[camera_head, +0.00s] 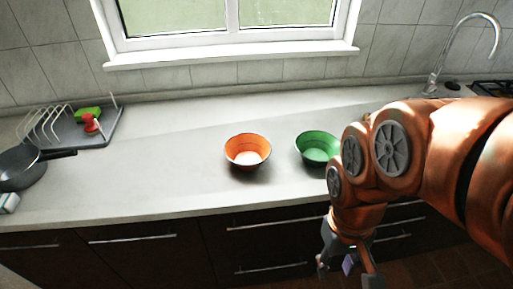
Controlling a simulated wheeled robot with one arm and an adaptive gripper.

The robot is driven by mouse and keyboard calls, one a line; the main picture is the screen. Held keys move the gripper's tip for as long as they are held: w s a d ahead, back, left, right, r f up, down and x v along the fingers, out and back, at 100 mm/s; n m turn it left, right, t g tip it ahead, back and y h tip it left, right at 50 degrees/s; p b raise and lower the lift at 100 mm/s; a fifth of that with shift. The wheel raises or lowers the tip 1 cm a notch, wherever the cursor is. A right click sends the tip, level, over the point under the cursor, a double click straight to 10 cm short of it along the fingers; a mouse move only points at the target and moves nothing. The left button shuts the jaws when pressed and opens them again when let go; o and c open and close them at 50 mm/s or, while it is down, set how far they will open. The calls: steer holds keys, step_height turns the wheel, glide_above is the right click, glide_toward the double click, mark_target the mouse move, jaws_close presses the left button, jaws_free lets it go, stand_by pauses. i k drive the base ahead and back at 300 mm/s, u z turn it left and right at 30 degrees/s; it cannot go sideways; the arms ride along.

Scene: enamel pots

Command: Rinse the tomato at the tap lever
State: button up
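The chrome tap (494,36) arches up at the back right of the counter. I cannot make out its lever clearly, and my orange arm hides the area in front of it. I cannot identify a tomato in this view; both bowls look empty. My gripper (346,272) hangs low in front of the counter's front edge, below the green bowl. Its two dark fingers stand apart, and a small purplish piece shows between them; I cannot tell if it is part of the gripper.
An orange bowl (247,151) and a green bowl (318,147) stand mid-counter. A dish rack (55,128) with a green and a red item is at left, beside a dark pan (18,168). A hob (492,88) is at far right.

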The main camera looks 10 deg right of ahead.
mark_target(434, 82)
steer(key=z, duration=1.3)
